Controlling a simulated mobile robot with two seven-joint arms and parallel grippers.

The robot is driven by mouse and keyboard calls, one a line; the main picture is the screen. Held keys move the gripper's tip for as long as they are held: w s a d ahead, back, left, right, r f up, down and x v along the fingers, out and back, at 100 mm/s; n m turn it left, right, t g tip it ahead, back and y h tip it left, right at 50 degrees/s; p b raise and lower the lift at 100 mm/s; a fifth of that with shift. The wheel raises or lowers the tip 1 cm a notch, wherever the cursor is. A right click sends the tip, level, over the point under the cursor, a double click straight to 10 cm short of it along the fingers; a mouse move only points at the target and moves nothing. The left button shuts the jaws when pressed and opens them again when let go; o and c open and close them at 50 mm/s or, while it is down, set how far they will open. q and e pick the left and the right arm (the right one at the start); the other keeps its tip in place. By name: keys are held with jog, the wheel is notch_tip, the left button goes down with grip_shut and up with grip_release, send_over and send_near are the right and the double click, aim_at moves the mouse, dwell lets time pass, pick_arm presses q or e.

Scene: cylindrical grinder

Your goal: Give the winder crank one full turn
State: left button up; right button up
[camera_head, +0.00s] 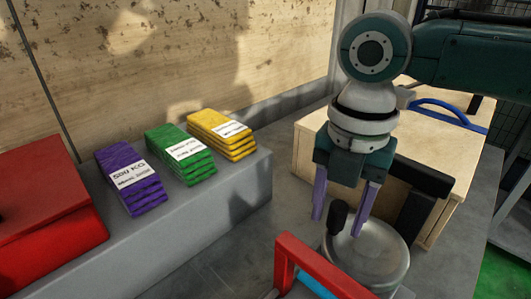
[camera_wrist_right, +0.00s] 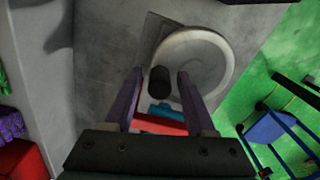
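The winder shows in the head view as a pale round metal wheel (camera_head: 375,258) with an upright black crank handle (camera_head: 337,217) near its far left rim. In the wrist view the wheel (camera_wrist_right: 212,50) lies beyond my fingers, and the handle (camera_wrist_right: 160,81) appears in the gap between them. My right gripper (camera_head: 341,207) points down over the handle with its purple fingers open, one on either side. I see space between each finger and the handle in the wrist view. My left gripper is not in view.
A red frame (camera_head: 310,265) with a blue part stands close in front of the wheel. A wooden box (camera_head: 312,150) is behind my right gripper. Purple (camera_head: 130,178), green (camera_head: 181,154) and yellow (camera_head: 221,133) stacks lie on a grey ledge, left of which is a red box (camera_head: 45,220).

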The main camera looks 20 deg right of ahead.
grip_shut()
dwell(0.3)
jog(key=shift+w+d+r+m+p, duration=0.15)
jog(key=shift+d+r+m+p, duration=0.15)
jog(key=shift+m+p, duration=0.7)
jog(key=shift+w+d+m+p, duration=0.15)
jog(key=shift+m+p, duration=0.15)
jog(key=shift+p, duration=0.2)
jog(key=shift+f+m, duration=0.2)
jog(key=shift+m, duration=0.1)
jog(key=shift+d, duration=0.1)
jog(key=shift+o, duration=0.7)
grip_release()
jog(key=shift+f, duration=0.1)
